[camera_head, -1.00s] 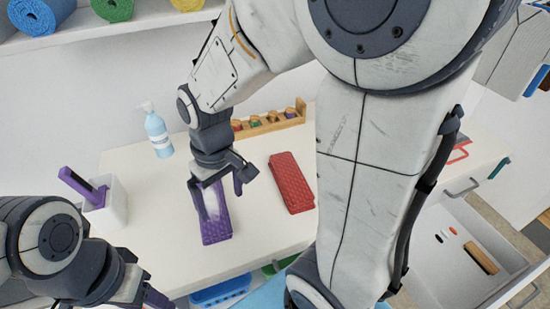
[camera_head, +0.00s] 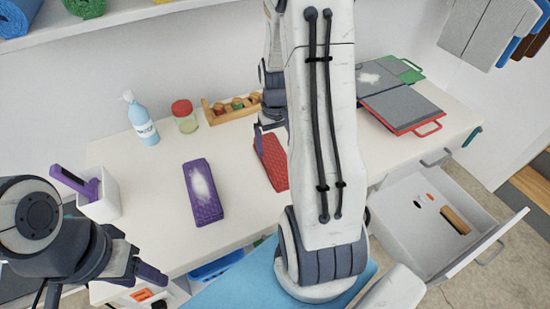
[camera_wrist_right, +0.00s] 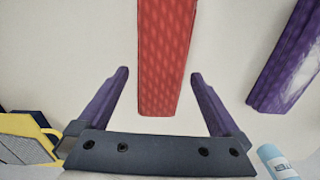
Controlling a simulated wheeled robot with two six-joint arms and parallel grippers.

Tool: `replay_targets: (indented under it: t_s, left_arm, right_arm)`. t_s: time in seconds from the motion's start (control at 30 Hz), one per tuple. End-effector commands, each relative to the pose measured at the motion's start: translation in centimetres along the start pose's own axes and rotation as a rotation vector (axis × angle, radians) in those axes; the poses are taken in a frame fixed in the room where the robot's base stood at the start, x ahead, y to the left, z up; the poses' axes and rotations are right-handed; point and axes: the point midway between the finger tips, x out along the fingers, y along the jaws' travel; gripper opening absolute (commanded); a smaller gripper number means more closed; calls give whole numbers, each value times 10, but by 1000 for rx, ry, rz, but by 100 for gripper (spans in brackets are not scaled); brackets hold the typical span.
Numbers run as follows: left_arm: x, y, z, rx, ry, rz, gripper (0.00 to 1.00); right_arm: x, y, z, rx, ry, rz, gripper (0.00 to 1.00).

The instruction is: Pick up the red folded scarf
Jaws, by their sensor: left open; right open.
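The red folded scarf (camera_head: 270,160) lies on the white table. In the head view my right arm hides its right part. In the right wrist view the red scarf (camera_wrist_right: 167,55) runs down from the top edge, its near end between the two fingers. My right gripper (camera_wrist_right: 160,73) is open and empty, with one finger on each side of the scarf. In the head view it is at the scarf's far end, partly hidden by the arm. My left gripper (camera_head: 146,272) is open and empty at the lower left, in front of the table.
A purple folded cloth (camera_head: 203,192) with a white patch lies left of the scarf. A wooden rack (camera_head: 230,107), a red-lidded jar (camera_head: 185,117) and a blue bottle (camera_head: 140,118) stand behind. A white holder (camera_head: 100,197) is left. Dark boards (camera_head: 400,105) lie right, above an open drawer (camera_head: 430,215).

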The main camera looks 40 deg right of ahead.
Motion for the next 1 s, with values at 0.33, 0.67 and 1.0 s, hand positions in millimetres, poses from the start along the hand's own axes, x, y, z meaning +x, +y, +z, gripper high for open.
replay_targets:
  t_s: [0.33,0.67,1.0]
  left_arm:
    - [-12,1,-1,0,0,0,55]
    - [-12,1,-1,0,0,0,55]
    - [-12,1,-1,0,0,0,55]
  right_arm:
    - [44,-2,0,0,-4,-2,100]
    - [49,-2,-1,0,0,-2,88]
    - [49,-2,-1,0,0,-1,29]
